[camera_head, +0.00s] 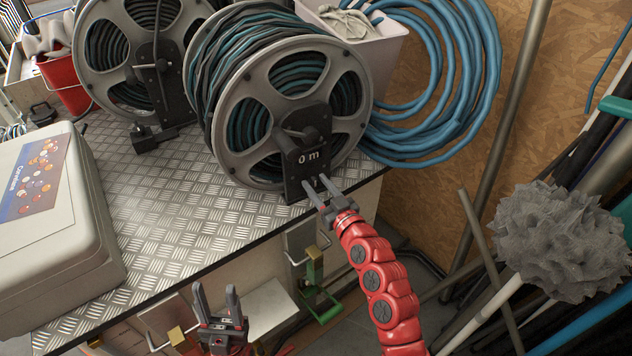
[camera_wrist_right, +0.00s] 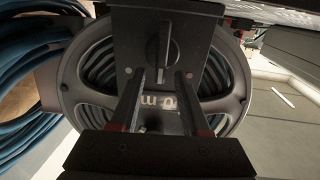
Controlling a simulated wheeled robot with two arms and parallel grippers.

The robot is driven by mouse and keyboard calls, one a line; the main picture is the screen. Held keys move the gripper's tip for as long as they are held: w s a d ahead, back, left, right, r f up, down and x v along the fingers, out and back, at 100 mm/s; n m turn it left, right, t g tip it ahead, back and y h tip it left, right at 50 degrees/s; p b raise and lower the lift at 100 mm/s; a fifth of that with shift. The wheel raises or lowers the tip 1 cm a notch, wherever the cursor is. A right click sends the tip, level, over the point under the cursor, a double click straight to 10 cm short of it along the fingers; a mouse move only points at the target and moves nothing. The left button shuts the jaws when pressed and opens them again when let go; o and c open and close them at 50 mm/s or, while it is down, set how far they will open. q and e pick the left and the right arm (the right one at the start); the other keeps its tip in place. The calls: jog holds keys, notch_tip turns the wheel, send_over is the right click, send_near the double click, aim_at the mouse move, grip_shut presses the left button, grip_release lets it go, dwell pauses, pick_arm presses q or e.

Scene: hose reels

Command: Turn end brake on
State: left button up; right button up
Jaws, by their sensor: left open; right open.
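The near hose reel (camera_head: 278,100) has a grey spoked flange and a dark front plate (camera_head: 303,165) reading "0 m". In the right wrist view the plate shows upside down, with a round dark knob (camera_wrist_right: 160,48) carrying a straight raised grip. I take this knob for the brake; its setting is not readable. My right gripper (camera_head: 317,183) is open at the plate's lower part. Its fingertips (camera_wrist_right: 160,80) show either side of the knob's line; contact cannot be told. My left gripper (camera_head: 214,290) is open and empty, below the bench edge.
A second reel (camera_head: 135,60) stands further left on the metal bench (camera_head: 175,220). A pale case (camera_head: 50,225) and red bucket (camera_head: 66,82) are at left. Blue hose (camera_head: 480,80) hangs on the right. Pipes and a grey fluffy duster (camera_head: 565,240) stand at right.

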jog(key=shift+w+a, duration=0.25)
jog(key=shift+w, duration=0.25)
grip_shut()
